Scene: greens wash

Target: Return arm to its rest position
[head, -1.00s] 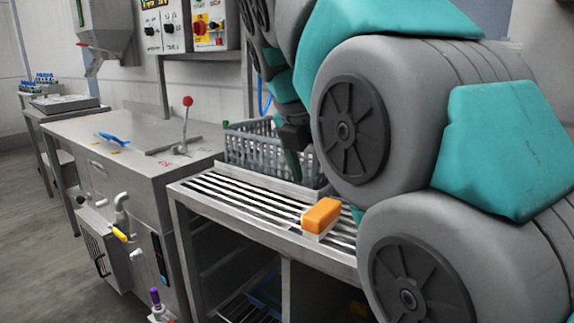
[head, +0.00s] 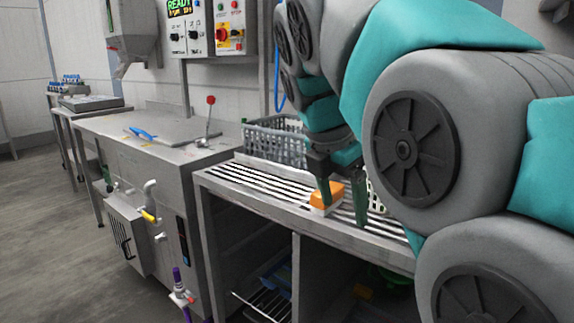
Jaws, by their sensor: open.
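My gripper (head: 344,208) is at the slatted drain table, with its two dark green fingers pointing down and spread apart. An orange and white block (head: 328,194) lies on the slats of the drain table (head: 250,183), right behind and beside the fingers. In this view the left finger partly covers the block; I cannot tell whether they touch. No object is visibly held. My grey and teal arm fills the right side and hides the right part of the table.
A grey basket (head: 275,143) stands at the back of the drain table. A steel wash unit (head: 150,150) with a red-knobbed lever (head: 210,114) and a blue tool (head: 142,134) is on the left. A control panel (head: 208,27) hangs behind. Floor at left (head: 50,220) is clear.

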